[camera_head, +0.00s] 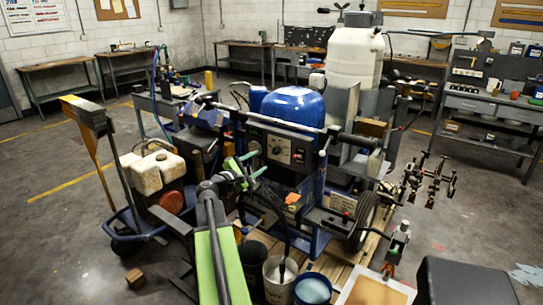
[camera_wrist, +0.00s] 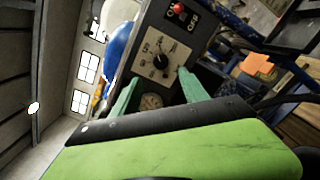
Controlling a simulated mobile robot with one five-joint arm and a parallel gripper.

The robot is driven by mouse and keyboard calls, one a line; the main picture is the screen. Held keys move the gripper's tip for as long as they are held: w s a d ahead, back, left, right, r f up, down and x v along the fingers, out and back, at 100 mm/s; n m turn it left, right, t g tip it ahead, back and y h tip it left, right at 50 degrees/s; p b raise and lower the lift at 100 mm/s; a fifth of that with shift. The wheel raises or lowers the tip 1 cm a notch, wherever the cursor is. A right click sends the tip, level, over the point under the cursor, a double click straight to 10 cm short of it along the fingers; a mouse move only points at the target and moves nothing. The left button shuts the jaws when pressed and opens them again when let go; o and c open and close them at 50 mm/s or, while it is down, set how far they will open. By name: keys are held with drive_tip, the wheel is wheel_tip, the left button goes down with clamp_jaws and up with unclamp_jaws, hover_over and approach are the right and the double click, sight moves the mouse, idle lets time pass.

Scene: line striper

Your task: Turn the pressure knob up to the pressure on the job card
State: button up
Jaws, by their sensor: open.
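The pressure knob is a round black knob (camera_wrist: 161,62) on a pale dial plate with printed marks, on the dark control panel (camera_head: 283,146) of the striper. In the wrist view my gripper (camera_wrist: 158,77) is open, with one green finger on each side below the knob. The fingers appear empty; I cannot tell whether they touch the panel. A round gauge (camera_wrist: 151,101) shows between the fingers, its reading too small to make out. In the head view my gripper (camera_head: 254,164) is in front of the panel's left part. I cannot pick out a readable job card.
A red switch (camera_wrist: 178,8) sits above the dial. A blue tank (camera_head: 293,106) stands over the panel behind a dark crossbar. Buckets (camera_head: 312,290) and a wheel (camera_head: 366,218) crowd the front. Open floor lies at far left.

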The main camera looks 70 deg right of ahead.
sight(274, 151)
drive_tip(key=x, duration=0.9)
drive_tip(key=shift+s+d, duration=0.1)
drive_tip(key=shift+d, duration=0.2)
clamp_jaws()
